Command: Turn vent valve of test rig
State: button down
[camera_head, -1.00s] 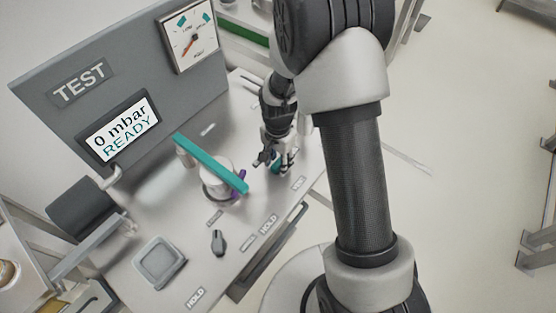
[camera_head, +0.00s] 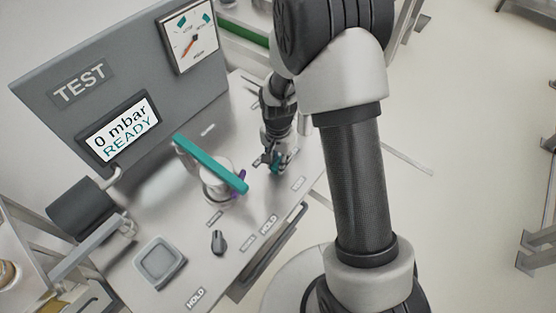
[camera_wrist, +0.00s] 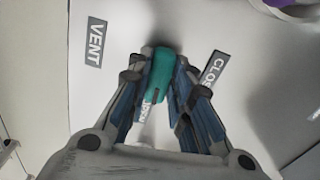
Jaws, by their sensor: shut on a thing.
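The vent valve's teal handle (camera_wrist: 161,72) shows in the wrist view between the two fingers of my gripper (camera_wrist: 160,85), which are closed against its sides. The handle points roughly between the VENT label (camera_wrist: 95,42) and the CLOSED label (camera_wrist: 213,70), whose end is hidden. In the head view my gripper (camera_head: 274,160) is low over the rig's top plate, with a bit of teal showing at the fingers. The valve body is mostly hidden by my gripper.
A teal clamp bar (camera_head: 210,163) lies over a white cylinder (camera_head: 216,183) left of my gripper. The test panel (camera_head: 120,85) stands behind, its display (camera_head: 121,130) reading "0 mbar READY". A dark knob (camera_head: 218,241) and a square button (camera_head: 159,262) are nearer the front.

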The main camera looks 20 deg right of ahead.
jog(key=n, duration=0.4)
jog(key=n+p, duration=0.1)
jog(key=n, duration=0.3)
jog(key=shift+n, duration=0.3)
jog(key=n, duration=0.4)
jog(key=shift+n, duration=2.1)
jog(key=c, duration=1.4)
grip_release()
jog(key=shift+c, duration=0.2)
notch_tip(320, 180, up, 12)
